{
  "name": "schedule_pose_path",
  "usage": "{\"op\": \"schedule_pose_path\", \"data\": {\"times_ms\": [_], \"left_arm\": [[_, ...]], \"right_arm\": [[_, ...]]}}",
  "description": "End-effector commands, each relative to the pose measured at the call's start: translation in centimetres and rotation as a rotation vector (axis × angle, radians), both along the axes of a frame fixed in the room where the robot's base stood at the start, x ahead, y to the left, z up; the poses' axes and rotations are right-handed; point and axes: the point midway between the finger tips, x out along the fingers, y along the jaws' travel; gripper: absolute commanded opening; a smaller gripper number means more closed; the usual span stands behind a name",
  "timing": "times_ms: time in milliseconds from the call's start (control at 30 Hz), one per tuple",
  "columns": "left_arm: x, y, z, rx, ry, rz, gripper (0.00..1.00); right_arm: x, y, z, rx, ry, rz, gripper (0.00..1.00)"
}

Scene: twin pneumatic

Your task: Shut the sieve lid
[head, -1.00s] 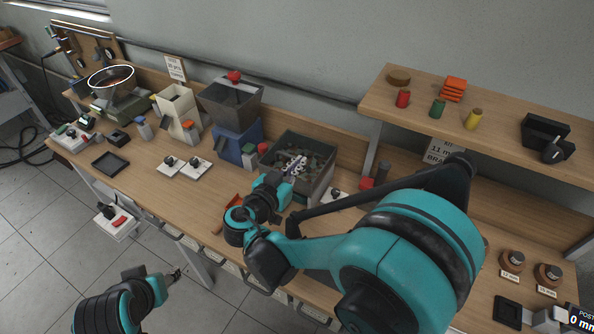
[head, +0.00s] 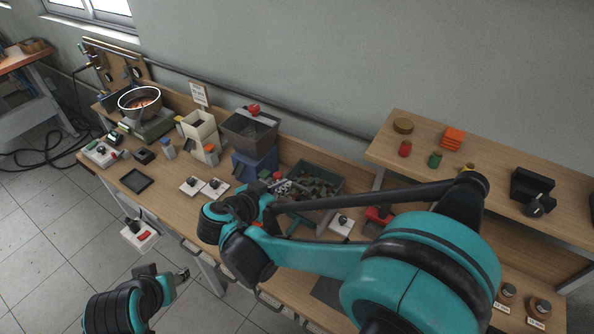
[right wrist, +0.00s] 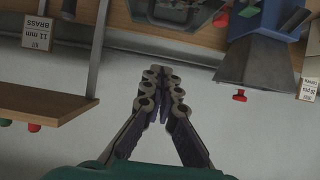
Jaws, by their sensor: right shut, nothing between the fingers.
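A dark grey hopper (head: 250,131) with a red knob (head: 253,110) at its top rear edge stands on a blue base (head: 254,166). It also shows at the right of the right wrist view, which looks turned over (right wrist: 258,65). I cannot tell for sure which part is the sieve lid or how far it stands open. My right gripper (head: 282,187) is shut and empty, at the near left side of a grey bin, to the right of the blue base. Its fingertips meet in the right wrist view (right wrist: 160,75). My left gripper (head: 184,274) hangs low in front of the bench; its fingers are too small to judge.
The grey bin (head: 330,172) holds dark parts. A cream box (head: 199,130) and a ringed bowl (head: 140,102) stand further left. Small switch plates (head: 215,187) lie in front. The shelf (head: 385,148) overhangs at right. The bench around the black tray (head: 136,181) is fairly clear.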

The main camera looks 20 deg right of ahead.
Motion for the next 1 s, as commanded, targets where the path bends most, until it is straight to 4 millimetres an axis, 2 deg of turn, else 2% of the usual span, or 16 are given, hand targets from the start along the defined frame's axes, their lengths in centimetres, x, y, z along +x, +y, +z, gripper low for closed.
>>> {"op": "schedule_pose_path", "data": {"times_ms": [33, 167, 367, 700, 800, 1000], "left_arm": [[0.0, 0.0, 1.2, 0.0, 0.0, 0.0, 0.45], [0.0, 0.0, 1.3, 0.0, 0.0, 0.0, 0.45], [0.0, 0.0, 0.5, 0.0, 0.0, 0.0, 0.45], [0.0, 0.0, -0.6, 0.0, 0.0, 0.0, 0.45], [0.0, 0.0, -1.1, 0.0, 0.0, 0.0, 0.45], [0.0, 0.0, -1.5, 0.0, 0.0, 0.0, 0.45]], "right_arm": [[0.3, -0.1, 1.4, 0.016, 0.01, -0.002, 0.0], [0.9, -0.2, 1.6, 0.037, 0.022, -0.001, 0.0], [2.4, -2.0, -0.1, 0.037, 0.022, -0.005, 0.0], [6.6, -6.7, -3.6, 0.036, 0.021, -0.004, 0.0], [6.3, -6.1, -5.3, 0.036, 0.021, 0.002, 0.0], [6.0, -5.7, -7.0, 0.035, 0.021, 0.001, 0.0]]}}
